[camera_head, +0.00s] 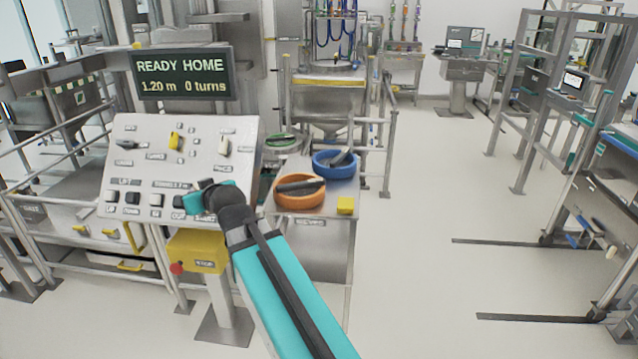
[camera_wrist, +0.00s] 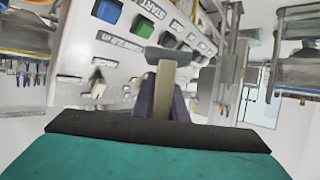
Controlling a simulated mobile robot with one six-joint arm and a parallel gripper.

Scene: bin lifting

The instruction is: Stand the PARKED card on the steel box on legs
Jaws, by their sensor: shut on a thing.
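No card with readable PARKED lettering shows in either view. My gripper (camera_wrist: 165,105) is shut on a small tan piece with a grey crosspiece (camera_wrist: 165,58); I cannot tell whether it is the card or part of the panel. In the head view my teal arm reaches to the lower right of the sloping control panel (camera_head: 150,160), and my wrist hides the fingertips. A steel box-like bench on legs (camera_head: 325,232) stands right of the panel; I cannot tell whether it is the task's box.
A screen (camera_head: 186,74) reads READY HOME. A yellow stop box (camera_head: 197,250) stands below the panel. Clear floor (camera_head: 430,190) lies to the right.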

